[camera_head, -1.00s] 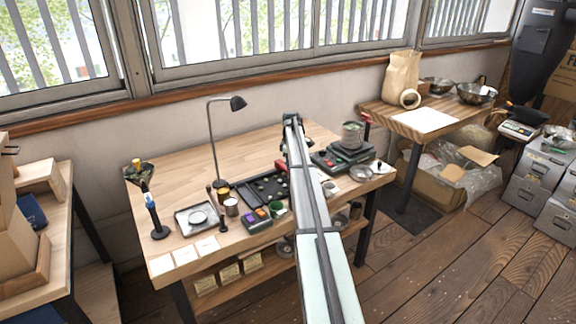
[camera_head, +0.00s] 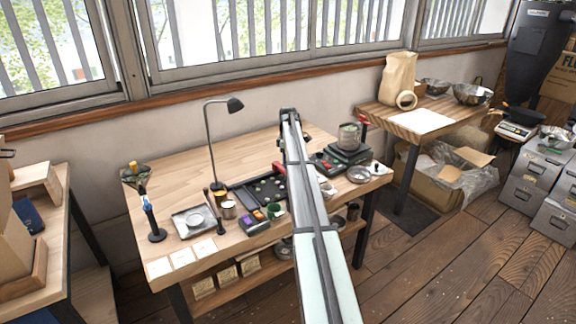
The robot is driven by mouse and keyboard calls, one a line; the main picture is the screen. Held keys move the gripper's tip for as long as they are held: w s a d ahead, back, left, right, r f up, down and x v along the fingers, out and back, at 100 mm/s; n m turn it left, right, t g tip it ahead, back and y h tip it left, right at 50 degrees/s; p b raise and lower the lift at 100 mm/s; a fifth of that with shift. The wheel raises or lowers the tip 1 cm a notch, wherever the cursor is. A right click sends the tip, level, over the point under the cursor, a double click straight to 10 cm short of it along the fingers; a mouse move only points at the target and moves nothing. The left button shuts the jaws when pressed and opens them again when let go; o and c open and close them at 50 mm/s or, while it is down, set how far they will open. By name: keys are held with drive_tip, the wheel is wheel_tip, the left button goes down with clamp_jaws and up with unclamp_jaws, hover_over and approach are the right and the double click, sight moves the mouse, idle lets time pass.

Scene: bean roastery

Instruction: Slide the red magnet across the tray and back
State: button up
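A dark shallow tray (camera_head: 238,199) lies near the middle of the wooden workbench, with several small pieces in it. A small red thing (camera_head: 279,168) shows at the tray's back right, against the left side of my arm. It is too small to tell whether it is the red magnet or part of something else. My arm reaches from the bottom of the picture over the bench and hides the tray's right end.
A square metal tray (camera_head: 178,229) with a round dish stands left of the dark tray. A desk lamp (camera_head: 211,145) rises behind. Small cups and a purple-grey box (camera_head: 254,222) stand in front. A scale (camera_head: 349,153) stands right of my arm. The bench's back left is clear.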

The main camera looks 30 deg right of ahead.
wheel_tip(320, 180, up, 11)
idle(0.4)
idle(0.4)
